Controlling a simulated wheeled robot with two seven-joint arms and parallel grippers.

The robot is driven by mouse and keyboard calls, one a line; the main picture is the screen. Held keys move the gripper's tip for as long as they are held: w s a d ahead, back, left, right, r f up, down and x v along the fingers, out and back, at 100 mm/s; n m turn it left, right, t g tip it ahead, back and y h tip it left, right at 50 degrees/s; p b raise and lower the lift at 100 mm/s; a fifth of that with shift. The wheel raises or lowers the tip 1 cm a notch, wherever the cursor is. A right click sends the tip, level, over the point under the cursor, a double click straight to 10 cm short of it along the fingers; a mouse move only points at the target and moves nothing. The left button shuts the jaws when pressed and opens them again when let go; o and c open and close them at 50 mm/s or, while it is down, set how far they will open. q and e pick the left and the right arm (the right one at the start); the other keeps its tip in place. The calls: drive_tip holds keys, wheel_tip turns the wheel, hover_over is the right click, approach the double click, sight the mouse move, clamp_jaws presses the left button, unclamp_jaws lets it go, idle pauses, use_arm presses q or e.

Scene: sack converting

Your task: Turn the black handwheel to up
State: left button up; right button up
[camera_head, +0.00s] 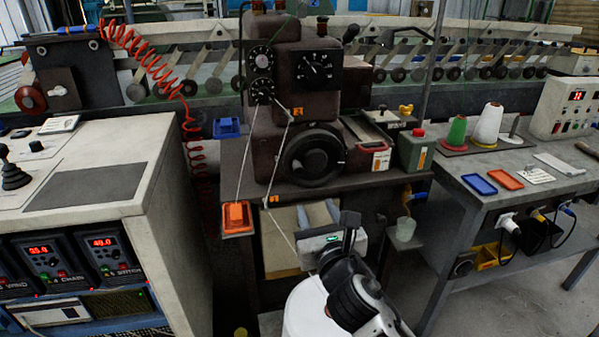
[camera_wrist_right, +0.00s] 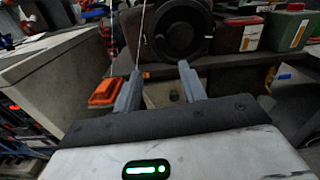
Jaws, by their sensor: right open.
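The black handwheel (camera_head: 314,154) is on the front of the dark brown sewing machine head (camera_head: 285,85), above the machine's table edge. It also shows at the top of the right wrist view (camera_wrist_right: 178,32), beyond my fingertips. My right gripper (camera_head: 318,217) is below the handwheel in the head view. In the right wrist view its two fingers (camera_wrist_right: 159,77) are apart with nothing between them, and it does not touch the wheel. My left gripper is not in view.
A green container (camera_head: 413,150) stands right of the machine. A grey control cabinet (camera_head: 165,190) is at left, and a side table (camera_head: 540,195) with thread cones is at right.

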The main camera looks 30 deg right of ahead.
sight(300, 172)
drive_tip(key=x, duration=1.5)
drive_tip(key=shift+w, duration=0.15)
clamp_jaws()
